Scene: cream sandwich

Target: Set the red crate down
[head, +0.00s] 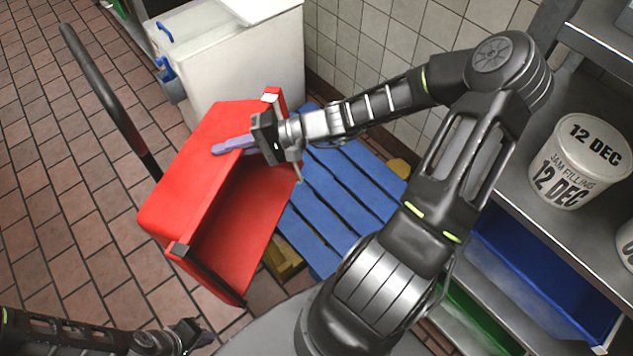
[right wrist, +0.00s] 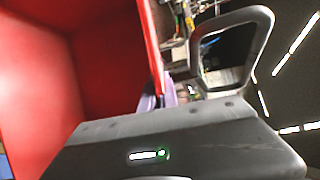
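The red crate (head: 190,160) is tilted on its side in the head view, its open side facing right and down; the part of the inside that shows is empty. My right gripper (head: 233,146) has its purple fingers on the crate's upper wall. In the right wrist view the crate (right wrist: 40,80) fills the left, and purple fingertips (right wrist: 157,103) sit on both sides of its thin wall. The crate overlaps the left edge of the blue pallet (head: 345,195); I cannot tell whether they touch. My left gripper (head: 203,340) is at the bottom left, apart from the crate, its fingers barely visible.
A black curved bar (head: 100,90) stands left of the crate. A white bin (head: 235,60) with blue clips is behind it. At right, a metal shelf (head: 515,215) holds a white jam filling tub (head: 575,170), with a blue crate (head: 545,290) below. Tiled floor (head: 60,220) is clear at left.

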